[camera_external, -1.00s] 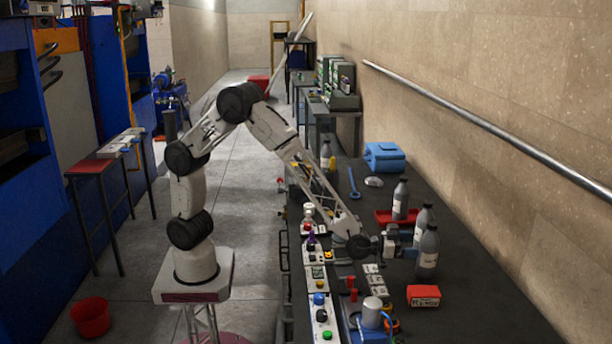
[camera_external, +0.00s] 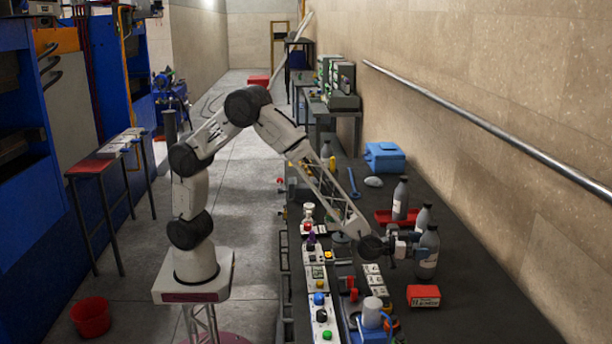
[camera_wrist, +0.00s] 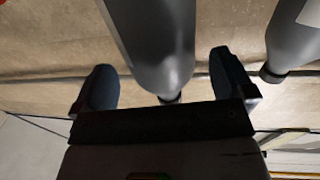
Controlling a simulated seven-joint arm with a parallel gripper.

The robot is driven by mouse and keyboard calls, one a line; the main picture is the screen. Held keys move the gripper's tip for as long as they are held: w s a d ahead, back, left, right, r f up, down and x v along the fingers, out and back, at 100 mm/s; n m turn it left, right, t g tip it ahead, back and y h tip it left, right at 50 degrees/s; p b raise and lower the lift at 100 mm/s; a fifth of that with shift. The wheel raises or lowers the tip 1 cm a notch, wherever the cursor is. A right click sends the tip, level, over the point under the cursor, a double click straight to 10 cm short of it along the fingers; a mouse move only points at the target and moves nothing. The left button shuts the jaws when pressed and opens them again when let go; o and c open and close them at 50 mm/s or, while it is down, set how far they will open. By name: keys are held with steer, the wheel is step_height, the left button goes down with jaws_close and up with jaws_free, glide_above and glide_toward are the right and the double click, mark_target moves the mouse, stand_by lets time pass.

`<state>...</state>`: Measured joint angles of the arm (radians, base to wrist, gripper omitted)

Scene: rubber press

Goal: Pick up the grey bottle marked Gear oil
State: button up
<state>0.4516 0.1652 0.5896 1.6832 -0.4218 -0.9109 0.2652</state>
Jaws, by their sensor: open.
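Several grey bottles with dark caps and pale labels stand on the dark bench; their lettering is too small to read. The nearest grey bottle (camera_external: 429,260) is at my gripper (camera_external: 412,247), with another grey bottle (camera_external: 423,215) just behind it and a third (camera_external: 400,196) farther back. In the wrist view, a grey bottle (camera_wrist: 155,40) lies between the fingers of my open gripper (camera_wrist: 165,82), with a gap on each side. A second grey bottle (camera_wrist: 296,42) is to the right, outside the fingers. No label text shows there.
A red box (camera_external: 423,296) lies in front of the nearest bottle. A red tray (camera_external: 385,216) is by the farther bottle. A blue case (camera_external: 385,157) sits farther back near the wall. A control panel with buttons (camera_external: 318,270) lines the bench's left edge.

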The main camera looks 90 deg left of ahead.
mark_target(430, 244)
steer(key=shift+w+d, duration=0.15)
steer(key=shift+w, duration=1.55)
steer(key=shift+r, duration=0.1)
steer(key=c, duration=1.4)
steer(key=shift+r, duration=0.1)
